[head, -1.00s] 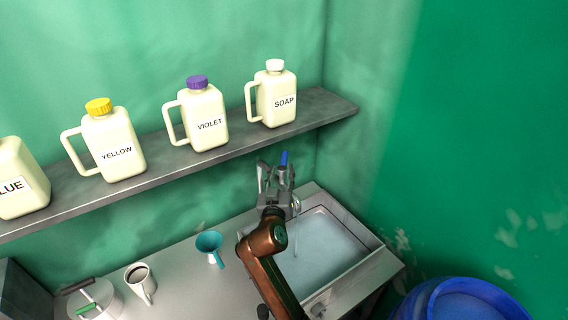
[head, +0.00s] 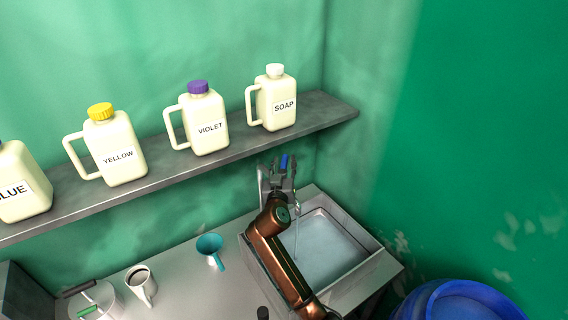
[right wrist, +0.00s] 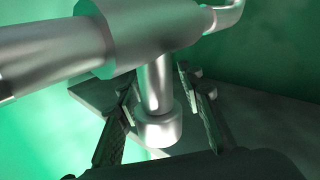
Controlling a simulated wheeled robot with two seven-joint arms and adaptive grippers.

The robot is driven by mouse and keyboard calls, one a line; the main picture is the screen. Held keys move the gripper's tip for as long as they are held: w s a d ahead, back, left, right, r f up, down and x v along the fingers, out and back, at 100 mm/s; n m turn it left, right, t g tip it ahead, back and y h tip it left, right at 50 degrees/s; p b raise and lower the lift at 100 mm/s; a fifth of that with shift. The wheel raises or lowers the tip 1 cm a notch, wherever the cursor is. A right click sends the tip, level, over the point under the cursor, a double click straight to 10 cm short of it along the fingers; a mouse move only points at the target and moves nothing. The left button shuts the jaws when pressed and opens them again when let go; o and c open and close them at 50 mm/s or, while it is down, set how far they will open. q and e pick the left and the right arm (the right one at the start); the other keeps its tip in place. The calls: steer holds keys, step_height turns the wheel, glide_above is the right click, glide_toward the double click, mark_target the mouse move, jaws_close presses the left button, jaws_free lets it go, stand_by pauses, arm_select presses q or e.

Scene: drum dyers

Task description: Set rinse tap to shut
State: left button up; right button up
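The rinse tap is silver metal with a blue lever (head: 284,161), standing at the back of the sink below the shelf. A thin water stream (head: 296,238) falls from it into the sink (head: 372,257). My right gripper (head: 277,178) is at the tap and partly hides it. In the right wrist view, a silver tap stem (right wrist: 155,88) with a rounded end stands between the two fingers of my right gripper (right wrist: 160,112), which are spread apart. The blue lever does not show there. My left gripper is not in view.
A shelf (head: 160,176) above holds several jugs, including the soap jug (head: 276,100) and violet jug (head: 206,122). A blue drum (head: 468,302) is at the lower right.

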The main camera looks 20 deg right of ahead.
steer(key=shift+c, duration=0.6)
jaws_close()
